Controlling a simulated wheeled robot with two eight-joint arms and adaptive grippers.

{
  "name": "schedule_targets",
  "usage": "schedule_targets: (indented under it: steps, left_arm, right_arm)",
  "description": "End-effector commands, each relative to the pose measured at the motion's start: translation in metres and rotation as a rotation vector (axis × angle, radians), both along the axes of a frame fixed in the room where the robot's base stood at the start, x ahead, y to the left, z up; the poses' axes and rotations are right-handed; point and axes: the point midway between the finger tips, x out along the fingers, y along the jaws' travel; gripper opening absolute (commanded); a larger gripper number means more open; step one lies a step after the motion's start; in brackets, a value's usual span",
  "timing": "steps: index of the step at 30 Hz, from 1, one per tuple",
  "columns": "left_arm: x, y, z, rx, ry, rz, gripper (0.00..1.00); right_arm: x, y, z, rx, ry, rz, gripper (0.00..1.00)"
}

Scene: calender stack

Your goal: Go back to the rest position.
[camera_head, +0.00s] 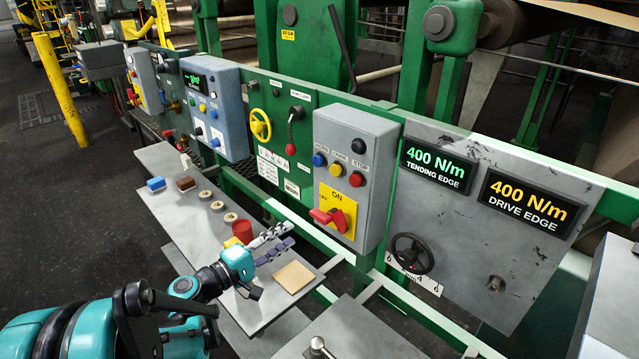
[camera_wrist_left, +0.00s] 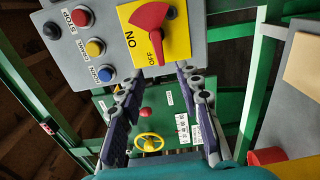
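My left arm reaches in from the bottom left of the head view, over the grey shelf (camera_head: 190,222). My left gripper (camera_head: 286,236) is open and empty, its two dark-padded fingers apart. It is left of and a little below the red rotary switch (camera_head: 331,217) on the grey control box (camera_head: 352,139), not touching it. In the left wrist view the left gripper (camera_wrist_left: 158,78) shows both fingers spread with a clear gap. The red switch (camera_wrist_left: 153,20) on its yellow plate shows beyond the fingertips. My right gripper is not in view.
A red cup (camera_head: 242,231) and a tan pad (camera_head: 294,277) lie on the shelf close to the gripper. Blue and brown blocks (camera_head: 186,183) and several round pieces sit further left. Green rails and a black handwheel (camera_head: 412,253) are to the right. Open floor (camera_head: 70,190) is at left.

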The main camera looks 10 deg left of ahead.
Motion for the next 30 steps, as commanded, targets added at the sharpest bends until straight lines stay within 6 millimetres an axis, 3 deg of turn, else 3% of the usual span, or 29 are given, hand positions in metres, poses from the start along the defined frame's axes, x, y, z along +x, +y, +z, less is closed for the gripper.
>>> schedule_targets:
  steps: [4, 8, 12, 15, 20, 24, 30]
  left_arm:
    - [-0.004, -0.012, -0.003, 0.049, 0.026, -0.015, 0.35]
    - [-0.02, -0.042, -0.017, 0.207, 0.097, -0.058, 0.35]
    - [-0.054, -0.072, -0.039, 0.463, 0.186, -0.12, 0.35]
    - [-0.083, -0.083, -0.055, 0.655, 0.235, -0.164, 0.35]
    - [-0.132, -0.083, -0.075, 0.971, 0.282, -0.224, 0.35]
    - [-0.169, -0.069, -0.086, 1.235, 0.292, -0.264, 0.35]
    - [-0.199, -0.047, -0.089, 1.49, 0.282, -0.293, 0.35]
  right_arm:
    - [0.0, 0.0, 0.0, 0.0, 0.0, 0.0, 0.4]
    - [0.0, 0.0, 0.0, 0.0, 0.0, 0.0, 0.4]
    - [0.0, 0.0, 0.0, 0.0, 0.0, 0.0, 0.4]
    - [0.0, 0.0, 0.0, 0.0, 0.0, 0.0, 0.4]
    - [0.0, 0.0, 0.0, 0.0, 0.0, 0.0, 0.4]
    - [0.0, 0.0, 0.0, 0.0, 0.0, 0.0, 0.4]
    - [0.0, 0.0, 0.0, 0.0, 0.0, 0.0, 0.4]
